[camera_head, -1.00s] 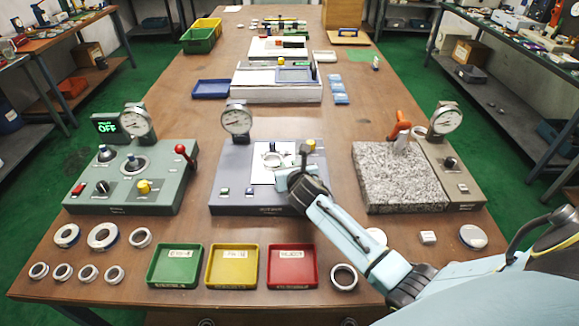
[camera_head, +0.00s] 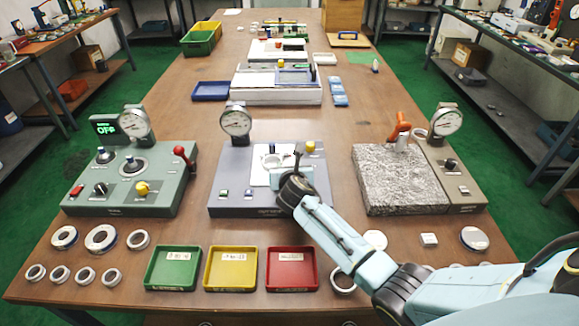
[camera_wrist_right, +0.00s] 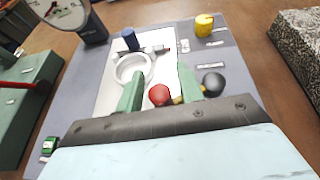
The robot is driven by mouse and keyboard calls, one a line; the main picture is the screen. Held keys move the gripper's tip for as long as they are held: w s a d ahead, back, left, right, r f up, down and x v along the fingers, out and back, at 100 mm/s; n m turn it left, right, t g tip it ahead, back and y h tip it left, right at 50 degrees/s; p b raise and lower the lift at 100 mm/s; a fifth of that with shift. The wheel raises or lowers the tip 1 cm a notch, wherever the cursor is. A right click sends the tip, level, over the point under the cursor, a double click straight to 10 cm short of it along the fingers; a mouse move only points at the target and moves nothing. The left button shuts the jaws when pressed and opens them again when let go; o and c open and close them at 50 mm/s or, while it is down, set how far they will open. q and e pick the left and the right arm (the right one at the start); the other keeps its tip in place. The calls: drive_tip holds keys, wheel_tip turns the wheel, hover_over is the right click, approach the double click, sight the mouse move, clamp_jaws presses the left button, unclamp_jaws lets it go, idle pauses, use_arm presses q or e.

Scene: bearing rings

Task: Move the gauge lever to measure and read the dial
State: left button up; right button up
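The middle gauge station (camera_head: 233,185) is a grey base with a white plate and a round dial (camera_head: 236,120). The dial also shows, cut off, in the right wrist view (camera_wrist_right: 65,12); its reading is too small to tell. A metal ring (camera_wrist_right: 134,70) lies on the white plate. My right gripper (camera_wrist_right: 160,90) is over the station's front right, its green fingers apart. A red ball knob (camera_wrist_right: 159,95) shows in the gap between them, with no clear contact. A black ball knob (camera_wrist_right: 213,84) is just right of the right finger. My left gripper is out of view.
A green station (camera_head: 130,185) with a red-knobbed lever (camera_head: 180,151) stands left; a granite block (camera_head: 400,180) with another dial stands right. Green (camera_head: 150,284), yellow (camera_head: 209,284) and red (camera_head: 270,284) trays and several loose rings lie in front.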

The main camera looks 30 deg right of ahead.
drive_tip(key=shift+r, duration=0.1)
drive_tip(key=p+v, duration=0.3)
drive_tip(key=v, duration=1)
drive_tip(key=shift+s, duration=0.2)
